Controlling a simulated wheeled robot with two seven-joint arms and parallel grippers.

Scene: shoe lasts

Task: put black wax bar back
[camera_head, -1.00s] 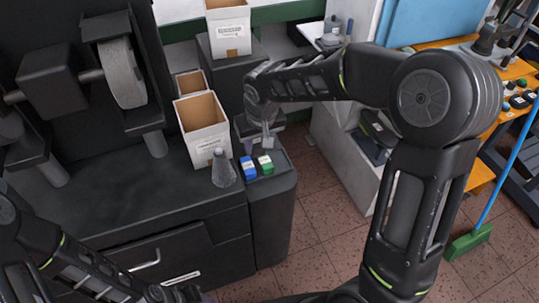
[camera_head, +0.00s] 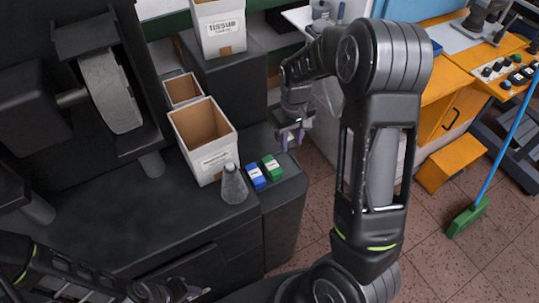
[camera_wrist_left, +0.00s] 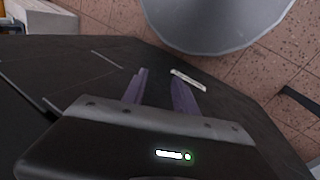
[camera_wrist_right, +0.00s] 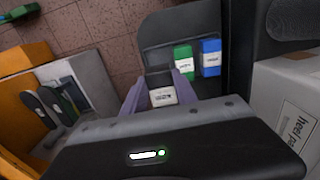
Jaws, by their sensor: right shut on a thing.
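The black wax bar (camera_wrist_right: 161,82), dark with a white label, is between the purple fingers of my right gripper (camera_wrist_right: 157,92) in the right wrist view. That gripper is shut on it. In the head view my right gripper (camera_head: 290,136) is above the right back edge of the small black stand; the bar cannot be made out there. The blue bar (camera_head: 256,176) and green bar (camera_head: 272,167) lie side by side on the stand. My left gripper (camera_wrist_left: 160,88) is open and empty over the dark cabinet, low in the head view (camera_head: 178,292).
The black stand (camera_head: 288,186) has bare top around the bars. A grey cone-shaped bottle (camera_head: 233,184) and an open white box (camera_head: 205,145) stand to its left. A grinding wheel (camera_head: 110,92) is farther left. An orange workbench (camera_head: 448,98) is at the right.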

